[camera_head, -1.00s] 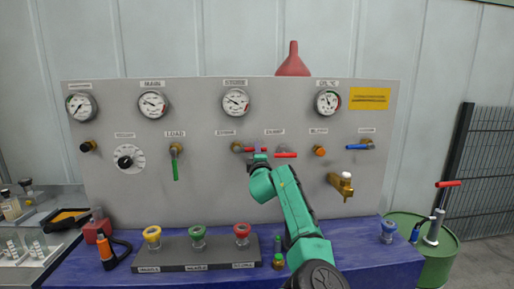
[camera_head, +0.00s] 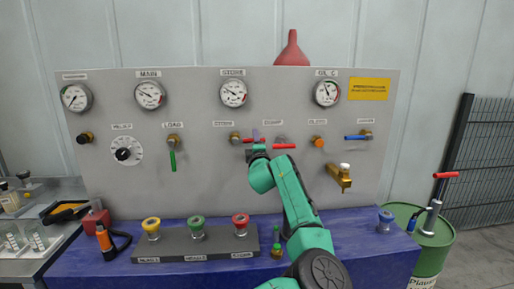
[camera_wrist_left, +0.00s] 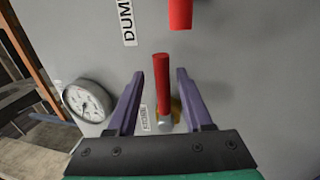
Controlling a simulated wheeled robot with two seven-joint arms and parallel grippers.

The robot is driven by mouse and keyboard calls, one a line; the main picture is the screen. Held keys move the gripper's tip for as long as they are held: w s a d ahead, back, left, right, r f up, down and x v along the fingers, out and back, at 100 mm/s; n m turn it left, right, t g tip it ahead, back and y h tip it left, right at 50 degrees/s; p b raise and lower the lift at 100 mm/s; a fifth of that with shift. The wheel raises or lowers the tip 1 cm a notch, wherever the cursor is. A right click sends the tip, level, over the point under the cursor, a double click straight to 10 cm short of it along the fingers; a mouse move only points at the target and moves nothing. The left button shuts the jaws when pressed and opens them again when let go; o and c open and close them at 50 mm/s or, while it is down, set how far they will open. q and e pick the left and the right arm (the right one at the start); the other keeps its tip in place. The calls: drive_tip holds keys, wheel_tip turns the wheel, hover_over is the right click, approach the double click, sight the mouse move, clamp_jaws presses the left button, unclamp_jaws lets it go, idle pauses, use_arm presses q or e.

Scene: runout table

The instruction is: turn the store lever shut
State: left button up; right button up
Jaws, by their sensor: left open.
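The store lever (camera_head: 248,140) is a red handle on a brass valve under a small label on the grey panel (camera_head: 215,180). Its handle points right, level, in the head view. My left gripper (camera_head: 256,142) is at the handle and hides part of it. In the left wrist view the red store lever (camera_wrist_left: 162,82) lies between the two purple fingers of my left gripper (camera_wrist_left: 160,74), with a gap on each side. The fingers are open. My right gripper is not in view.
A second red lever (camera_head: 284,146), labelled dump in the wrist view, sits close to the right. A green load lever (camera_head: 173,160) hangs down at the left. A brass tap (camera_head: 340,178) juts out at the right. Coloured knobs stand on the blue bench (camera_head: 85,262) below.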

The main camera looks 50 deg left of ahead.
use_arm(q)
drive_tip(key=b+v, duration=0.9)
drive_tip(key=v, duration=0.5)
drive_tip(key=shift+b, duration=0.3)
drive_tip(key=shift+w+f, duration=0.1)
